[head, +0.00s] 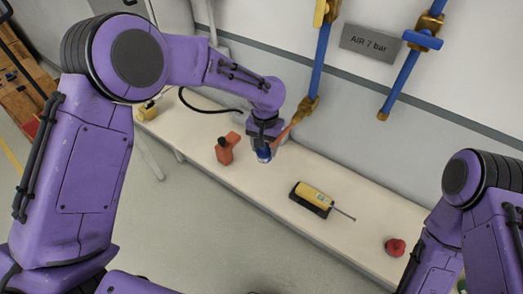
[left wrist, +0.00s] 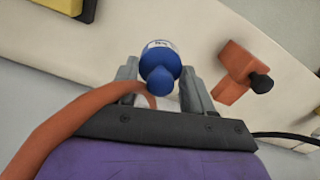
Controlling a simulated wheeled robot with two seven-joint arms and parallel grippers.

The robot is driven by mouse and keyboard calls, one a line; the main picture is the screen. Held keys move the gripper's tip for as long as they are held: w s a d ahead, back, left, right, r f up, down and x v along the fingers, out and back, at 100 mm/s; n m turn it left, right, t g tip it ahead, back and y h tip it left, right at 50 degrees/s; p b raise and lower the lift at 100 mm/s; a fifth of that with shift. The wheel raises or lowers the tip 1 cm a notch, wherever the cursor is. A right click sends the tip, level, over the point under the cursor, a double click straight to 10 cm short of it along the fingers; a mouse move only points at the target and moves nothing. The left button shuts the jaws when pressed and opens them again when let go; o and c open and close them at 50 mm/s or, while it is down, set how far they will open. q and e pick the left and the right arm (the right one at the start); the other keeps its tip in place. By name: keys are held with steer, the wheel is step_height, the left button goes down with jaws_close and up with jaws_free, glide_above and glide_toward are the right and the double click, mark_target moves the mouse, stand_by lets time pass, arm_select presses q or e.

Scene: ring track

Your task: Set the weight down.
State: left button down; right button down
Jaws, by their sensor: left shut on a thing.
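The weight (head: 264,154) is a small blue piece at the tip of my left gripper (head: 264,146), over the pale bench. In the left wrist view the weight (left wrist: 161,57) is round and blue, with a white label and a knob. It sits between the two grey fingers of my left gripper (left wrist: 159,78), which is shut on it. The gripper partly hides the weight in the head view. I cannot tell whether its underside touches the bench. My right gripper is out of the head view; only part of that arm shows at the right.
The pale bench (head: 365,222) runs along the wall. An orange object with a black cap (head: 225,148) stands left of the gripper. An orange hose (head: 290,127) passes close to the gripper.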

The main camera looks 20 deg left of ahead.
mark_target(261, 151)
arm_select(q)
steer(key=w+f, duration=0.1)
steer(key=f, duration=0.1)
steer(key=w+a+f+p, duration=0.1)
steer(key=f, duration=0.2)
steer(key=w+a+f, duration=0.1)
steer(key=f, duration=0.1)
steer(key=shift+w+f+p, duration=0.2)
steer(key=shift+w+p, duration=0.1)
steer(key=shift+p, duration=0.05)
steer(key=shift+f, duration=0.4)
steer(key=shift+f, duration=0.1)
steer(key=shift+f, duration=0.1)
steer(key=c, duration=0.7)
jaws_free()
steer(key=shift+s+f, duration=0.1)
steer(key=shift+o, duration=1.3)
